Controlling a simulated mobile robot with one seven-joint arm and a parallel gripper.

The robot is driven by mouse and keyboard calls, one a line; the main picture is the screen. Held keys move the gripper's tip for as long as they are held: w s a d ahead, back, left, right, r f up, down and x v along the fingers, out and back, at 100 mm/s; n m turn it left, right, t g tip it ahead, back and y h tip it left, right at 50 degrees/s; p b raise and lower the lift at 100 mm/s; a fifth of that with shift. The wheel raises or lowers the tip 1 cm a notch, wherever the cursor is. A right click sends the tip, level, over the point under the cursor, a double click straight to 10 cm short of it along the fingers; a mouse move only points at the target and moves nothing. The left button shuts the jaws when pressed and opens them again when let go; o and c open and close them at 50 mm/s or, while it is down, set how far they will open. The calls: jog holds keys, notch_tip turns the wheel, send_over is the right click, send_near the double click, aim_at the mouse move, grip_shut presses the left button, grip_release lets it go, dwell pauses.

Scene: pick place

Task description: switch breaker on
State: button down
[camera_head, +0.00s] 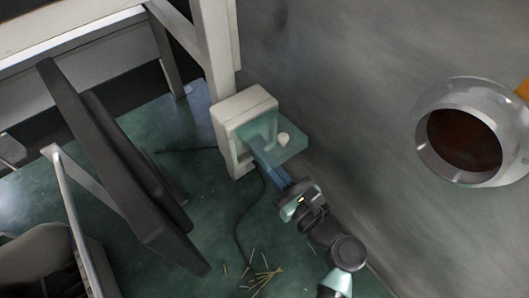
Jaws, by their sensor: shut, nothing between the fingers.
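The breaker box (244,105) is a pale, boxy unit at the middle of the head view, beside a white upright post. A see-through teal cover (292,149) sticks out from its front side and looks swung open. A small round whitish part (284,139) shows at the cover. My gripper (262,152) reaches from the lower right towards the front of the box. Its fingers are shut with nothing seen between them, and show blue, partly behind the teal cover. The breaker switch itself is hidden, and I cannot tell whether the fingers touch it.
A dark chair-like object (130,185) stands at left under a white table frame. Thin sticks (262,277) and a dark cable lie on the green floor.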

jog(key=shift+s+d+r+g+h+p, duration=0.1)
jog(key=shift+r+g+h+p, duration=0.4)
jog(key=shift+p, duration=1.6)
jog(key=shift+s+d+r+g+h+p, duration=0.1)
jog(key=shift+r+g+h+p, duration=0.4)
jog(key=shift+p, duration=1.55)
jog(key=shift+r+p, duration=0.1)
jog(key=shift+p, duration=1.1)
jog(key=shift+s+r+p, duration=0.1)
jog(key=shift+r+p, duration=0.05)
jog(key=shift+p, duration=0.65)
jog(key=b+v, duration=0.1)
jog(key=v, duration=1.2)
jog(key=shift+d+b, duration=0.25)
jog(key=shift+b, duration=0.05)
